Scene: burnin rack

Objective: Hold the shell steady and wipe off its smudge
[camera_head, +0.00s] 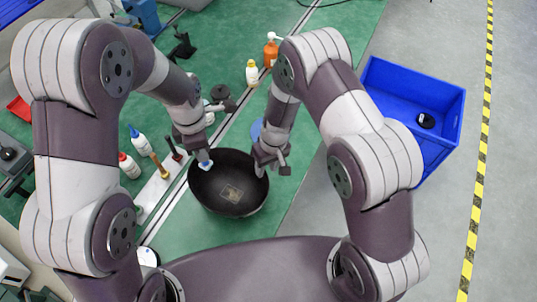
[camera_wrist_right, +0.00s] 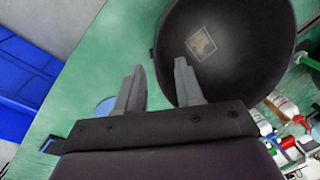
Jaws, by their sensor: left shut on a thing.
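The shell (camera_head: 228,205) is a dark round bowl, open side up, on the green surface in front of me; it also shows in the right wrist view (camera_wrist_right: 250,80). A pale squarish smudge (camera_head: 232,193) marks its inside; the right wrist view shows this patch (camera_wrist_right: 201,44) too. My left gripper (camera_head: 204,158) is shut on a small pale blue-white pad (camera_head: 205,165) at the shell's upper left rim. My right gripper (camera_wrist_right: 157,82) is open at the shell's right rim, one finger outside it and one over the inside. Contact there cannot be told.
White bottles (camera_head: 140,142) and a strip with tools stand left of the shell. A blue crate (camera_head: 440,143) with a black part (camera_head: 426,120) is at right.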

